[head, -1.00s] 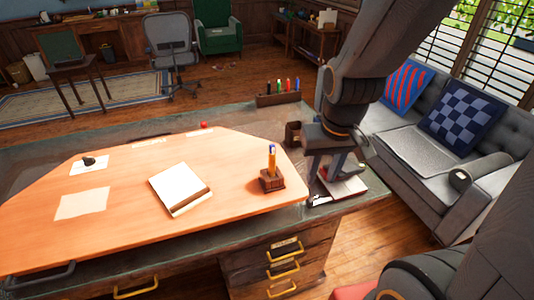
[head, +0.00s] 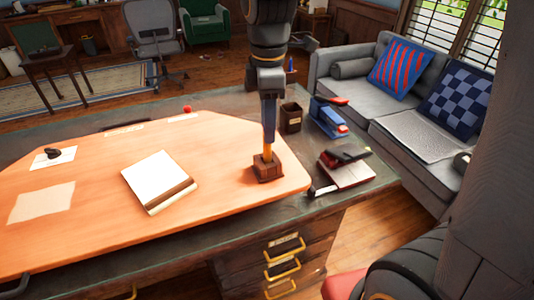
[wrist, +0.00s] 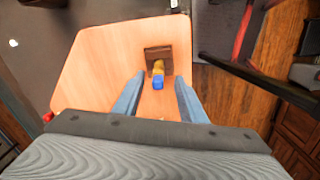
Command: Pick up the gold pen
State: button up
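The gold pen (head: 267,153) stands upright in a small dark wooden holder (head: 268,173) near the right end of the orange desk top. In the wrist view, the pen (wrist: 158,66) shows gold with a blue end (wrist: 158,84) facing the camera, inside the square holder (wrist: 151,52). My gripper (head: 268,140) points down over the holder and hides the pen's upper part in the head view. In the wrist view, my gripper (wrist: 159,77) has its two blue-grey fingers apart, with the pen's blue end between them. I see no clear contact.
A notebook (head: 158,182) lies left of the holder. A dark cup (head: 291,117), a blue stapler-like object (head: 329,118) and a red-covered book (head: 345,172) with dark items are on the right. A grey sofa (head: 418,178) stands beyond the desk's right side.

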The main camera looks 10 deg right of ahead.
aim_at(267, 148)
jog(key=shift+w+a+f+p, duration=0.1)
jog(key=shift+f+p, duration=0.7)
jog(key=shift+f, duration=3.05)
jog(key=shift+c, duration=0.5)
grip_shut()
